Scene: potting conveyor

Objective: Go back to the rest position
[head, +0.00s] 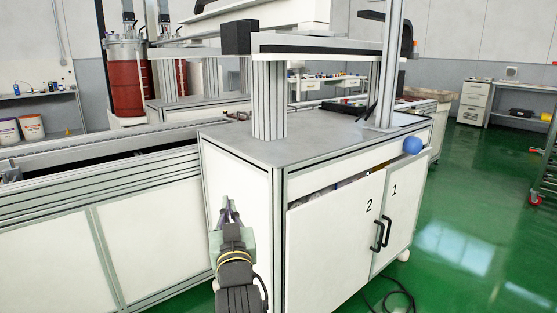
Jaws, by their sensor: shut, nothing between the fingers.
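My gripper (229,207) is in the lower middle of the head view, pointing away from me. Its fingers are together and hold nothing. It is in front of the white side panel of a cabinet workstation (235,175), below the level of the grey top. I cannot tell how large the gap to the panel is.
The cabinet has doors marked 2 (340,240) and 1 (396,210), with black handles. A conveyor (100,205) runs to the left. A black cable (398,292) lies on the green floor (470,240), which is open at right.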

